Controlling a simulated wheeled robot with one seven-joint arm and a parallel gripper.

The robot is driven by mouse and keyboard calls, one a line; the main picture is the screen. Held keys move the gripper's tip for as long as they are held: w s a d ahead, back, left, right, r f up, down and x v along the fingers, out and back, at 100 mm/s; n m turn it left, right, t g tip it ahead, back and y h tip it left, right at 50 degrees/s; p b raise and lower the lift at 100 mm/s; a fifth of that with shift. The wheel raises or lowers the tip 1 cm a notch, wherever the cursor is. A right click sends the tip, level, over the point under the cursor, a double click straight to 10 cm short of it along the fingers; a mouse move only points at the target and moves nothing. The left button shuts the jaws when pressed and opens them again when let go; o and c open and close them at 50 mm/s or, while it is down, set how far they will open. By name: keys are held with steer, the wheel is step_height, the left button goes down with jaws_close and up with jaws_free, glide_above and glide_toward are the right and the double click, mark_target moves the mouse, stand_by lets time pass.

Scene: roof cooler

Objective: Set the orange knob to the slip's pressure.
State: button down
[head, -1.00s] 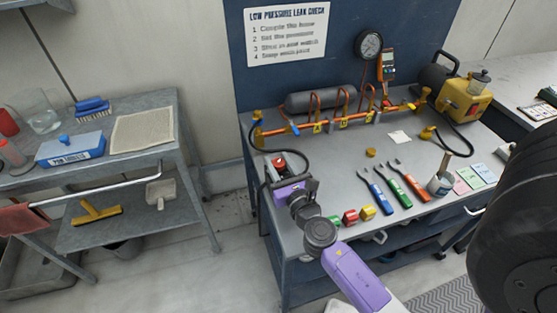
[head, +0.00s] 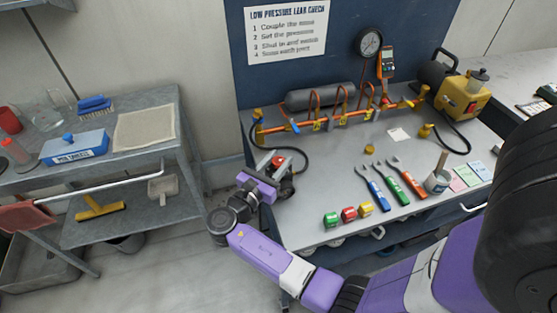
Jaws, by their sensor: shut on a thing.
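My gripper (head: 287,168) is at the bench's left side, over the bench top. It appears shut on the free end of the black hose (head: 306,155); the jaws are small and partly hidden by my wrist. The hose runs from the left end of the orange pipe manifold (head: 345,118). An orange-yellow knob (head: 424,89) sits at the manifold's right end, well away from my gripper; I cannot tell for sure that it is the orange knob. A pale slip (head: 399,135) lies on the bench, its writing unreadable. A round gauge (head: 369,42) stands above the manifold.
A yellow pump (head: 462,97) stands at the back right. A grey cart (head: 130,153) stands left, with a floor gap between.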

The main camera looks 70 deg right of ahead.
steer(key=m+g+y, duration=0.1)
steer(key=m+g, duration=0.1)
steer(key=g, duration=0.1)
steer(key=m+g+y+b, duration=0.1)
steer(key=m+g, duration=0.1)
steer(key=g, duration=0.1)
steer(key=shift+w+m+g, duration=0.15)
steer(key=shift+m+g, duration=0.15)
steer(key=shift+g, duration=0.1)
steer(key=shift+m+g+y+b, duration=0.3)
steer(key=shift+m+g+y, duration=1.2)
steer(key=shift+g, duration=0.4)
steer(key=shift+s+d+y, duration=0.1)
steer(key=shift+s+y, duration=0.1)
steer(key=shift+y, duration=0.1)
steer(key=c, duration=0.9)
jaws_free()
steer(key=shift+c, duration=0.2)
steer(key=b+v, duration=0.3)
steer(key=v, duration=0.5)
steer(key=shift+f, duration=0.15)
